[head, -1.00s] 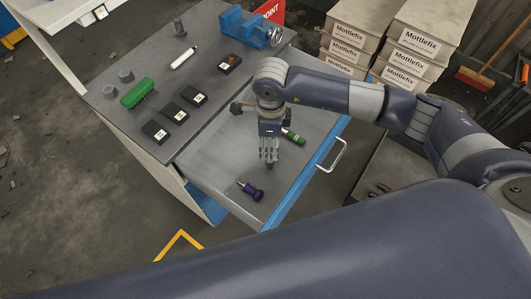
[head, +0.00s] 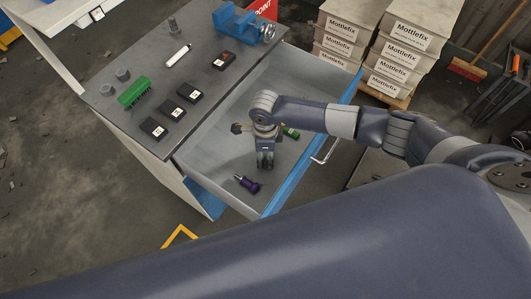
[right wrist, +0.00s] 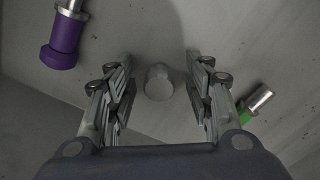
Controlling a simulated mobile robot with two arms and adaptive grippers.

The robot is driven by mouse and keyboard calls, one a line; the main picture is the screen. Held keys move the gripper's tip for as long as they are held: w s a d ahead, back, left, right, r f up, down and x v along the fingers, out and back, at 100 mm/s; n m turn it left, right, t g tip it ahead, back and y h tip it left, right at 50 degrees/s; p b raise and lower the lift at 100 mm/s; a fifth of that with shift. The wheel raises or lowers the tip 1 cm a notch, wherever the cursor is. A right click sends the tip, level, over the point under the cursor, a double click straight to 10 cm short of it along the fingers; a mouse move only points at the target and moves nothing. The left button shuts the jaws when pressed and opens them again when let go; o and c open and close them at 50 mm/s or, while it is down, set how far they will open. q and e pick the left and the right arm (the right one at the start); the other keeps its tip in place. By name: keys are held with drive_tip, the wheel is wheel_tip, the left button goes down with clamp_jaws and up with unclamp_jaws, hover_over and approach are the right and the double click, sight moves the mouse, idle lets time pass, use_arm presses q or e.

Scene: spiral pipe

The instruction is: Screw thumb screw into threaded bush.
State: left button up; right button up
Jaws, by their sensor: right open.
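My right gripper (head: 265,165) is inside the open drawer (head: 215,160), pointing down. In the right wrist view its two fingers (right wrist: 159,62) are open, one on each side of a short round grey piece (right wrist: 160,82) on the drawer floor. They stand apart from it. I cannot tell whether this piece is the thumb screw; in the head view the gripper hides it. On the bench top are two grey round pieces, one (head: 122,74) behind the other (head: 106,90), and a small upright grey part (head: 173,26). I cannot make out which is the threaded bush. My left gripper is out of view.
A purple-handled tool (head: 248,184) and a green-handled tool (head: 291,132) lie in the drawer near the gripper. The bench holds a blue vise (head: 238,22), a green block (head: 134,92), a white cylinder (head: 178,55) and several black boxes (head: 188,92). The drawer walls surround the gripper.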

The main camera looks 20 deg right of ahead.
drive_tip(key=c, duration=0.3)
clamp_jaws()
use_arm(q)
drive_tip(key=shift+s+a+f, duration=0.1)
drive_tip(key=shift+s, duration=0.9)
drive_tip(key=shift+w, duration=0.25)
use_arm(e)
drive_tip(key=shift+r, duration=0.15)
